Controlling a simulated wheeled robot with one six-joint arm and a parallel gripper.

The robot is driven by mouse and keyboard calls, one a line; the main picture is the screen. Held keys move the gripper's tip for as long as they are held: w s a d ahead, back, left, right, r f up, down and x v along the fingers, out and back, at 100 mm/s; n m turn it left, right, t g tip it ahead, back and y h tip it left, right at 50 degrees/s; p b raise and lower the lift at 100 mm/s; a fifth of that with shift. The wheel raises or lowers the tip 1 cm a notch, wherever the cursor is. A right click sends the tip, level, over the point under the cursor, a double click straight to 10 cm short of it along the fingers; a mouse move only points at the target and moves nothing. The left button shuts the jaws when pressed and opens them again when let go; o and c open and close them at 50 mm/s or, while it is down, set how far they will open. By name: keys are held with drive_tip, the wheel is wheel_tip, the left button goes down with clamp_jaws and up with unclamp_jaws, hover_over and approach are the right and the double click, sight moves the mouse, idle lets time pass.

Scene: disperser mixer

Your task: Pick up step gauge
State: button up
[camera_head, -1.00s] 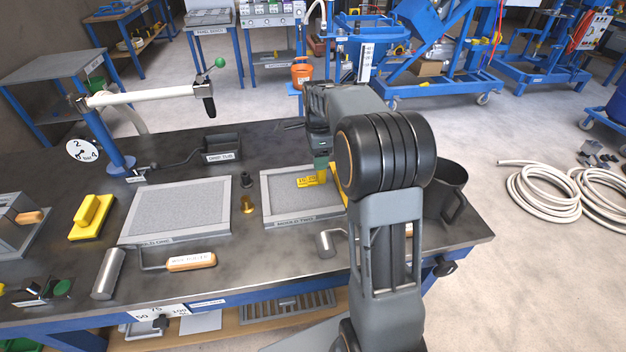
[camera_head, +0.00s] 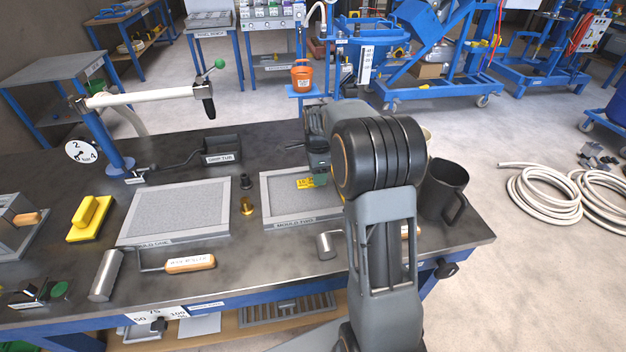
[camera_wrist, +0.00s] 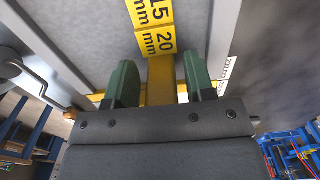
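The step gauge (camera_head: 304,184) is a yellow piece with black size marks, lying on the mould two tray (camera_head: 275,225). In the wrist view the gauge (camera_wrist: 153,38) shows "15 mm" and "20 mm", and a narrow yellow part runs down between the fingers. My gripper (camera_wrist: 160,80) is open, with one green fingertip on each side of that narrow part and a gap visible on both sides. In the head view my gripper (camera_head: 319,178) is low over the tray and hides part of the gauge.
The mould one tray (camera_head: 180,208), a brass piece (camera_head: 247,206) and a yellow float (camera_head: 89,216) are to the left. A roller with a wooden handle (camera_head: 190,263) lies in front. A dark mug (camera_head: 443,188) stands right of my arm.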

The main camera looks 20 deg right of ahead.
drive_tip(key=c, duration=0.8)
